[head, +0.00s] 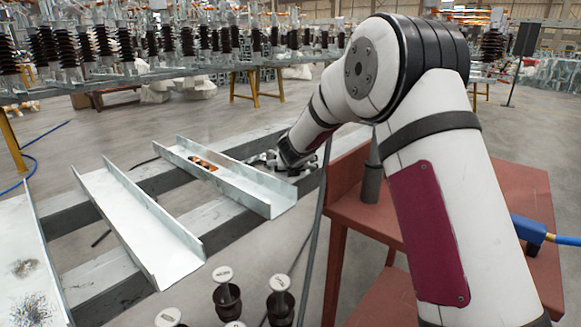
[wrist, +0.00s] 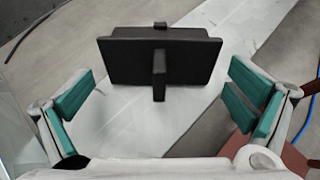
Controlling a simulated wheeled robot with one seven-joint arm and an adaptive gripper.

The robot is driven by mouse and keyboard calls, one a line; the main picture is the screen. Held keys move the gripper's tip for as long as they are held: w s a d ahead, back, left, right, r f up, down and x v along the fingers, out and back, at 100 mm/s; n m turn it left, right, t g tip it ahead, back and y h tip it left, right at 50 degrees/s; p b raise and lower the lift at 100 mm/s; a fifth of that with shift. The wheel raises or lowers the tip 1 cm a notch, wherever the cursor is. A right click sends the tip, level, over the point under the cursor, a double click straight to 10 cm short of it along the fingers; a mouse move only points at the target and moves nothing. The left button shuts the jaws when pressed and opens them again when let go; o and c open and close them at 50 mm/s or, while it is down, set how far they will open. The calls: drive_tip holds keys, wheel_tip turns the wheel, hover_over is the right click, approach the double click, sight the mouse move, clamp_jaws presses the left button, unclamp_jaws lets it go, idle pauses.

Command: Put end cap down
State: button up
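The end cap (wrist: 128,62) shows in the wrist view as a black rectangular plate with a narrow upright tab at its front and a small stub at its back. It appears to rest on a pale grey beam (wrist: 150,122). My gripper (wrist: 160,92) is open, with its teal-padded fingers to the left and right of the cap. Clear gaps show between the pads and the cap, and nothing is held. In the head view my gripper (head: 284,163) is low over the grey beams at the right end of a metal channel. The cap cannot be made out there.
Metal channels (head: 140,222) lie across the beams; one holds a small orange-brown part (head: 203,164). A red-brown bench (head: 500,200) stands close on the right, with a dark grey cylinder (head: 371,183) on it. Black insulators (head: 280,305) stand in front. A blue cable (wrist: 280,110) lies at right.

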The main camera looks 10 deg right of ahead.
drive_tip(key=shift+r, duration=0.1)
drive_tip(key=shift+s+r, duration=0.1)
drive_tip(key=shift+r, duration=0.1)
drive_tip(key=s+a+r+n+y+p, duration=0.1)
drive_tip(key=s+a+r+n+y, duration=0.2)
drive_tip(key=s+r, duration=0.4)
drive_tip(key=s+a+r+n+p, duration=0.1)
drive_tip(key=s+a+r+n, duration=0.4)
drive_tip(key=s, duration=0.4)
drive_tip(key=s+a+r+n+g+y, duration=0.2)
drive_tip(key=s+n+g+y, duration=0.1)
drive_tip(key=s+n, duration=1.05)
drive_tip(key=s+d+f+n+g+h, duration=0.1)
drive_tip(key=s+n, duration=0.4)
drive_tip(key=s, duration=0.6)
drive_tip(key=s+d+f+n+g+h, duration=0.1)
drive_tip(key=s+d+f+n+g, duration=0.2)
drive_tip(key=s, duration=0.8)
drive_tip(key=s+d+f+n+g+h, duration=0.1)
drive_tip(key=s+d+n, duration=0.5)
drive_tip(key=s, duration=0.6)
drive_tip(key=n+g+h, duration=0.1)
drive_tip(key=n+g, duration=0.1)
drive_tip(key=shift+f+g, duration=0.3)
drive_tip(key=shift+f, duration=0.1)
